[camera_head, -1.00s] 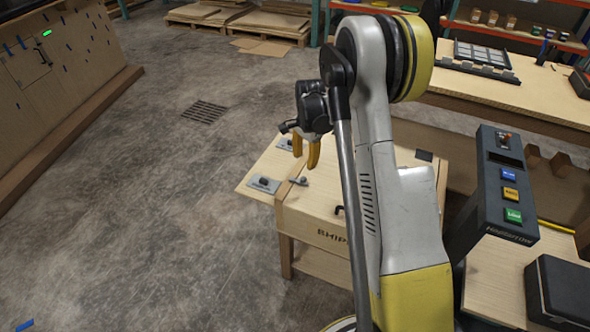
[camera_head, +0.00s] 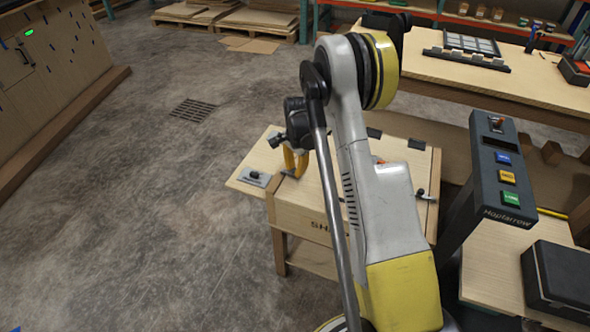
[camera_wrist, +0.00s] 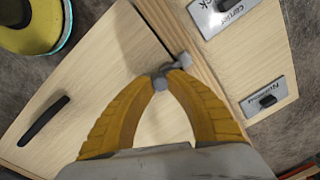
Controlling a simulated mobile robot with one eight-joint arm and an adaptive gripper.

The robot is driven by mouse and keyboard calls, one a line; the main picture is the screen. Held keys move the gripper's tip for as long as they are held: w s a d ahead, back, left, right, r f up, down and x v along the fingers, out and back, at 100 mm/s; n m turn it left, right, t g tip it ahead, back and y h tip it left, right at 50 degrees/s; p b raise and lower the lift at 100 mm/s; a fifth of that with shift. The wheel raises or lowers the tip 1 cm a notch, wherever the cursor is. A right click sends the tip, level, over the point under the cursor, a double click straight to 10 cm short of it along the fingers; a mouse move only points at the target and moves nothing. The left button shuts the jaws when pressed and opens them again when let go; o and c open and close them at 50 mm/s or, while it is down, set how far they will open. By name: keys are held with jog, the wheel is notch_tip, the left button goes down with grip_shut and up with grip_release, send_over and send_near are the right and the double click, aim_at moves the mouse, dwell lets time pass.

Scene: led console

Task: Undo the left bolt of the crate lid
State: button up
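The wooden crate (camera_head: 298,212) stands in mid view with its pale lid (camera_head: 318,180) flat on top. The left bolt (camera_wrist: 161,82) is a small grey metal piece at the lid's edge, partly hidden by my fingers. My gripper (camera_wrist: 171,74) also shows in the head view (camera_head: 290,174); its yellow fingers come together on the bolt and look shut on it. The right bolt (camera_head: 424,195) is at the lid's right edge. The lid's black handle (camera_wrist: 43,121) shows in the wrist view; my arm hides it in the head view.
A pale board with labelled metal plates lies beside the lid; one plate (camera_wrist: 264,99) has a black knob. A console post with coloured buttons (camera_head: 505,180) and a black case (camera_head: 560,280) stand right.

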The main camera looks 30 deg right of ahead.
aim_at(303, 178)
grip_shut()
jog(key=shift+s+d, duration=0.9)
jog(key=shift+s, duration=0.25)
jog(key=o, duration=0.8)
grip_release()
jog(key=shift+d, duration=0.1)
jog(key=r, duration=1.2)
jog(key=shift+s, duration=0.3)
